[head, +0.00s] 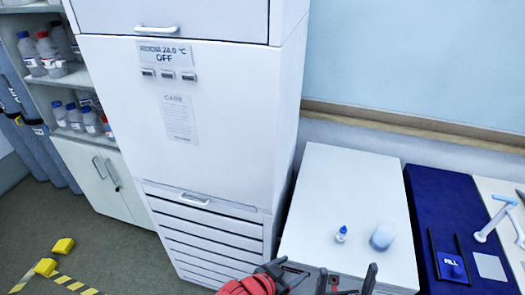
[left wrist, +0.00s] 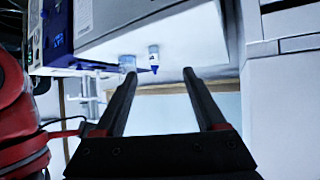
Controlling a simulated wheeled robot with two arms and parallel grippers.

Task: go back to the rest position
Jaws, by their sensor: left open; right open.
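My left gripper (head: 287,272) is low in the head view, beside a red arm part, and is partly cut off by the bottom edge. In the left wrist view its two dark fingers (left wrist: 158,70) are apart with nothing held between them. My right gripper (head: 346,276) stands close by on the right, with its dark fingertips apart and empty. Both are in front of the white bench. A red part of my own body fills the left side of the left wrist view.
A small blue-capped bottle (head: 341,235) and a translucent beaker (head: 382,237) stand on the white bench (head: 345,180). A blue mat (head: 440,195) lies to the right. A tall white cabinet (head: 185,120) stands left. Yellow blocks (head: 63,247) lie on the floor.

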